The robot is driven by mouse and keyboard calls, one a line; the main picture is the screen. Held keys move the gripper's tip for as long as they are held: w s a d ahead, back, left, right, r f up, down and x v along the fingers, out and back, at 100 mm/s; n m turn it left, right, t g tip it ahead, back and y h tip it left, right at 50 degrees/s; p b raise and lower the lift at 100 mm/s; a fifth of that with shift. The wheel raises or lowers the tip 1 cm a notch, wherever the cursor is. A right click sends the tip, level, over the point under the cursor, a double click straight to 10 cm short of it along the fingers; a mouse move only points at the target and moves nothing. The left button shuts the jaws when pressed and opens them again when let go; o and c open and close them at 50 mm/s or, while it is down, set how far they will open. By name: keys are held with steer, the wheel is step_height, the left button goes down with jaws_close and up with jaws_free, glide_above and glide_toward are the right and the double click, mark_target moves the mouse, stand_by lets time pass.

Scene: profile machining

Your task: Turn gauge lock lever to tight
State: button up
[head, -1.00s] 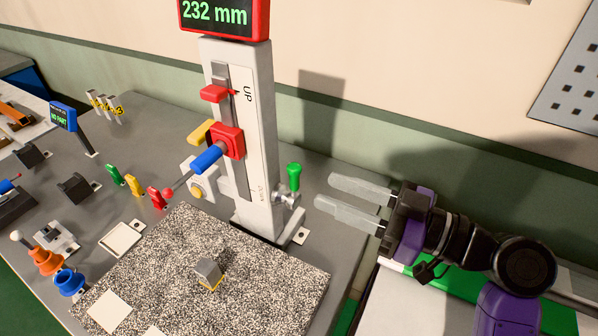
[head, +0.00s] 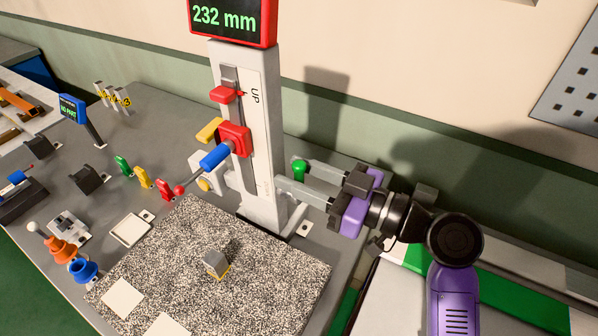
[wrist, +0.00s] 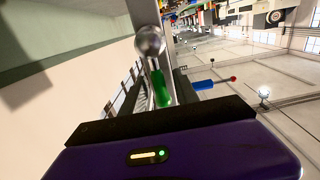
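The gauge lock lever (head: 299,170) has a green handle and sits on the right side of the white gauge column (head: 258,130). Its lower part is hidden behind my gripper in the head view. My gripper (head: 293,174) reaches in from the right, fingers apart, one on the far side of the green handle and one on the near side. The handle shows between them; I cannot tell whether either finger touches it. In the wrist view, the green handle (wrist: 160,88) and a silver ball (wrist: 150,42) are straight ahead of the dark gripper body.
A red display (head: 232,18) on top of the column reads 232 mm. A speckled granite plate (head: 270,275) with a small grey block (head: 216,262) lies in front. A red carriage with a blue handle (head: 215,158) is on the column's left. The wall is behind.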

jaws_close()
stand_by(1.3)
